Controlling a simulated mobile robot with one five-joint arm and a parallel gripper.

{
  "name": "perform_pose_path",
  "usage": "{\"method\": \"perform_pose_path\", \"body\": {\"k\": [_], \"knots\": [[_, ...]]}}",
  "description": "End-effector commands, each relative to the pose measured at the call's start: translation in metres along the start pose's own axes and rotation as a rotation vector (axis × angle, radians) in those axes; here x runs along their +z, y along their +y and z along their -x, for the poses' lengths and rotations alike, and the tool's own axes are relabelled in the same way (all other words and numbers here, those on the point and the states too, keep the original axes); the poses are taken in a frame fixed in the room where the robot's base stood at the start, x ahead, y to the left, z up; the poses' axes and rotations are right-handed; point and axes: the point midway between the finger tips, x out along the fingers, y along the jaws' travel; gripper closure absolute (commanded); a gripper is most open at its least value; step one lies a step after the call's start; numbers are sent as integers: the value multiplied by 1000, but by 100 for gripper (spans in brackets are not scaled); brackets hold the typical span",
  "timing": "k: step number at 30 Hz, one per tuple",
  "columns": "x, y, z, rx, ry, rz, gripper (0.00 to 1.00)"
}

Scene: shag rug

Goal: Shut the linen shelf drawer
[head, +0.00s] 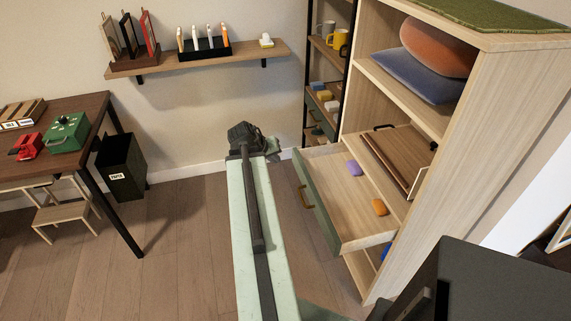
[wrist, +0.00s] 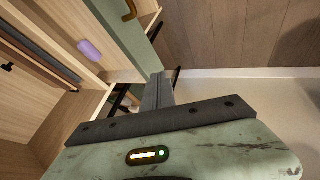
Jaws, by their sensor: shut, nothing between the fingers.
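The linen shelf (head: 490,140) is a tall pale wood unit at the right. Its drawer (head: 345,208) is pulled well out, with a green front panel (head: 319,208) and a brass handle (head: 305,199). A purple block (head: 354,168) and an orange block (head: 379,207) lie inside. My gripper (head: 272,150) is shut and empty, near the far end of the drawer front. In the wrist view my shut fingers (wrist: 157,80) appear close to the end of the green front (wrist: 122,38); I cannot tell whether they touch it. The handle also shows there (wrist: 129,10).
Folded brown boards (head: 395,155) sit on the shelf level behind the drawer. Cushions (head: 420,75) lie above. A dark rack with mugs (head: 330,60) stands beyond the shelf. A black bin (head: 121,168) and desk are at the left. The floor (head: 180,240) between is clear.

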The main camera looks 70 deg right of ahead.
Motion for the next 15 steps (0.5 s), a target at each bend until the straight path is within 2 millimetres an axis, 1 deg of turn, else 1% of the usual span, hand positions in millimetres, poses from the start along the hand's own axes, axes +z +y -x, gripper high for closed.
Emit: {"method": "perform_pose_path", "body": {"k": [1,6,12,15], "knots": [[2,-4,-16,0,-1,-1,100],[3,-5,-55,0,-2,-2,100],[3,-4,-98,-1,-1,-1,100],[1,16,-98,1,-3,-3,100]]}}
